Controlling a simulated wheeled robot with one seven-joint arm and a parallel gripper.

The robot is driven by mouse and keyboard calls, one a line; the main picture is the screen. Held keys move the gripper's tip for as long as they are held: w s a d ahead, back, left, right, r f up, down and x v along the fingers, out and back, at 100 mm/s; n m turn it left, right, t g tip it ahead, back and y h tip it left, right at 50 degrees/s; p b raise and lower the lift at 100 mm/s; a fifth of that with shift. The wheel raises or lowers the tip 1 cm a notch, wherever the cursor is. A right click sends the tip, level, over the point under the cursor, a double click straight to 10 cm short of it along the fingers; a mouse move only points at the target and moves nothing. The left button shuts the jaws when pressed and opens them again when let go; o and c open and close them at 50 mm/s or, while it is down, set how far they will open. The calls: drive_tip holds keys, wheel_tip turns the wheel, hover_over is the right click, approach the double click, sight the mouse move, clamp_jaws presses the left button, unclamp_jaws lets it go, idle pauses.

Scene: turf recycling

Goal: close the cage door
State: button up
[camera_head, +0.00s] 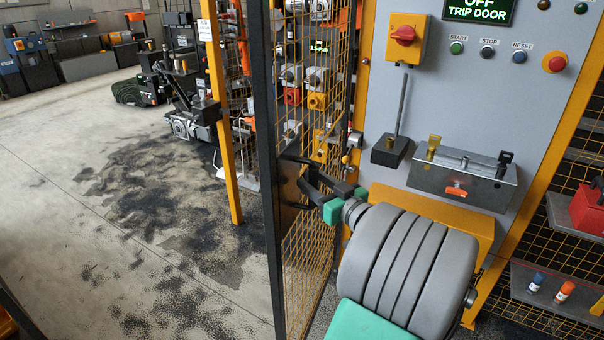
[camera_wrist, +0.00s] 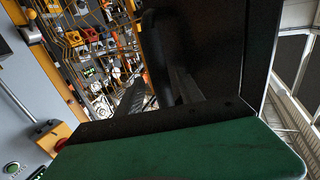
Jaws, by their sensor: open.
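The cage door has yellow mesh (camera_head: 308,240) and a dark frame post (camera_head: 268,170). It stands swung out, seen nearly edge-on, left of the grey control panel. My gripper (camera_head: 304,182), with green pads at its base, is at mid-height of the door, beside the dark post. Its dark fingers are open. In the wrist view, a black curved door handle (camera_wrist: 157,38) appears between or just beyond the fingers (camera_wrist: 158,92); contact cannot be told. The handle is hard to separate from the fingers in the head view.
The grey control panel (camera_head: 465,110) carries buttons, a red-and-yellow switch (camera_head: 405,36) and a small metal box (camera_head: 462,180) jutting out. A yellow post (camera_head: 219,110) stands left of the door. The floor (camera_head: 60,200) at left is open, with dark stains.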

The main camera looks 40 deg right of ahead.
drive_tip(key=shift+w, duration=0.2)
drive_tip(key=shift+a, duration=0.15)
drive_tip(key=shift+c, duration=1.2)
clamp_jaws()
